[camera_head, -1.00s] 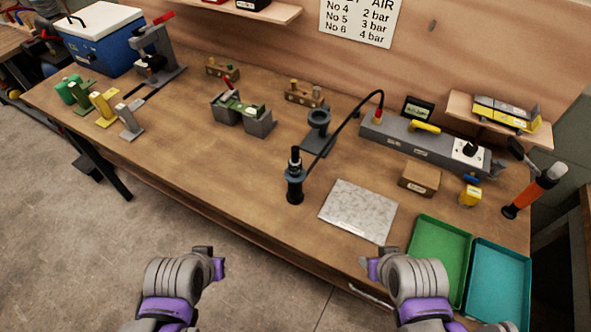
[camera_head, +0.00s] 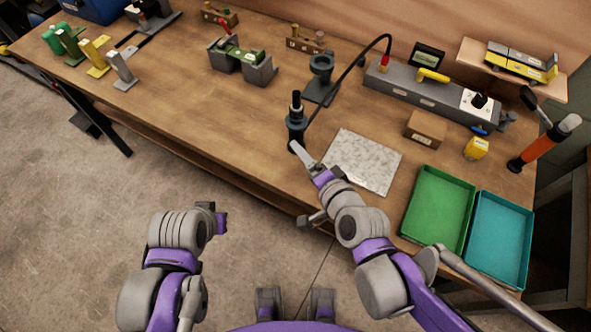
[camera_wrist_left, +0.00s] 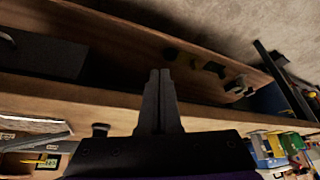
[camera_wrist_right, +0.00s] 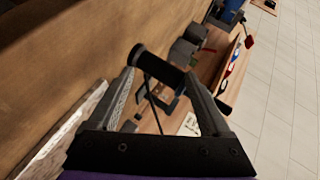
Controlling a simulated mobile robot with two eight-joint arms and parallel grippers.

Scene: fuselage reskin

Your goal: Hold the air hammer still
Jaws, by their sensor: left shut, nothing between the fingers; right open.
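The air hammer (camera_head: 296,133) appears to be the dark upright tool on the bench, with a black hose joined to it. My right gripper (camera_head: 300,150) is open at its lower part, close beside it. In the right wrist view the dark cylinder of the air hammer (camera_wrist_right: 160,70) lies across the space between the fingertips (camera_wrist_right: 160,85); I cannot tell whether either finger touches it. My left gripper (camera_head: 221,217) is shut and empty, off the bench's front edge. Its closed fingers show in the left wrist view (camera_wrist_left: 158,85).
A speckled metal sheet (camera_head: 362,162) lies right of the air hammer. Green (camera_head: 438,208) and teal (camera_head: 500,240) trays are at the right. The hose (camera_head: 350,65) arches to a grey unit (camera_head: 425,95). Grey blocks (camera_head: 242,64) stand behind left. The bench's left-front stretch is clear.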

